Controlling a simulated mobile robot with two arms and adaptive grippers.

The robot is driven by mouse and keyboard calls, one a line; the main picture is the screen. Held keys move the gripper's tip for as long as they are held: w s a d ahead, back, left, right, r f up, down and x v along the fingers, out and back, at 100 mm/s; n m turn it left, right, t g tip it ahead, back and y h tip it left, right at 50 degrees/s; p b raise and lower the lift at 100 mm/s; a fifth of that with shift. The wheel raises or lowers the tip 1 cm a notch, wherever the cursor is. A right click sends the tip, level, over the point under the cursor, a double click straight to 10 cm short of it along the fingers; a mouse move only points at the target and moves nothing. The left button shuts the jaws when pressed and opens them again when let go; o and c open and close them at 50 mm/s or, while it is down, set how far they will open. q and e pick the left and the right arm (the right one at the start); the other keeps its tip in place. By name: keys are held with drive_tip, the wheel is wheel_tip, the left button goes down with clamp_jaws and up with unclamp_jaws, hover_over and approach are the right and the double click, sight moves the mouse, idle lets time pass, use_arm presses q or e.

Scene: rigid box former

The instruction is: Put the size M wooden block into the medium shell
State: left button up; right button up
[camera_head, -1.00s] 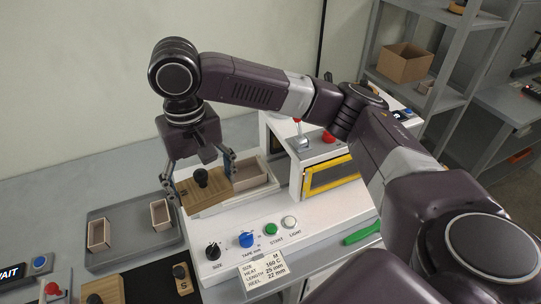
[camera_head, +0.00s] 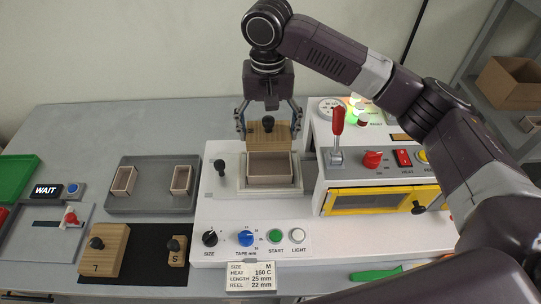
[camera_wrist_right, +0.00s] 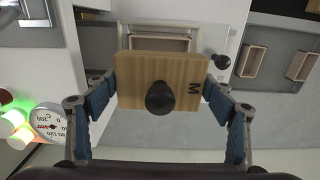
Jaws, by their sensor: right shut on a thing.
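My right gripper (camera_head: 268,122) is shut on the size M wooden block (camera_head: 266,136), a light wood block with a black knob. In the right wrist view the letter M shows on the block (camera_wrist_right: 180,98) between the blue finger pads. The medium shell (camera_head: 271,167), an open tan box, sits in the machine's white frame. In the head view the block is just behind the shell, at its back edge; whether it touches the shell is unclear. In the wrist view the block covers part of the shell (camera_wrist_right: 160,44). My left gripper is not in view.
Blocks L (camera_head: 110,256) and S (camera_head: 178,257) stand on a black mat (camera_head: 146,253). Two small shells stand on a grey tray (camera_head: 153,203). A red-handled lever (camera_head: 337,128) and a yellow-framed window (camera_head: 366,200) are right of the shell.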

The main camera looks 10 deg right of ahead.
wheel_tip(320, 180, down, 6)
drive_tip(key=shift+d+f+p, duration=0.1)
drive_tip(key=shift+f+p, duration=0.15)
drive_tip(key=shift+p, duration=0.15)
wheel_tip(320, 180, down, 4)
drive_tip(key=shift+r, duration=0.1)
use_arm(q)
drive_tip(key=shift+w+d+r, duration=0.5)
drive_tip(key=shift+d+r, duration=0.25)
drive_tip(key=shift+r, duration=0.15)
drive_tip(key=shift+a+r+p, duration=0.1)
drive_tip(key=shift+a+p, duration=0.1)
drive_tip(key=shift+p, duration=0.2)
use_arm(e)
drive_tip(key=shift+f, duration=0.2)
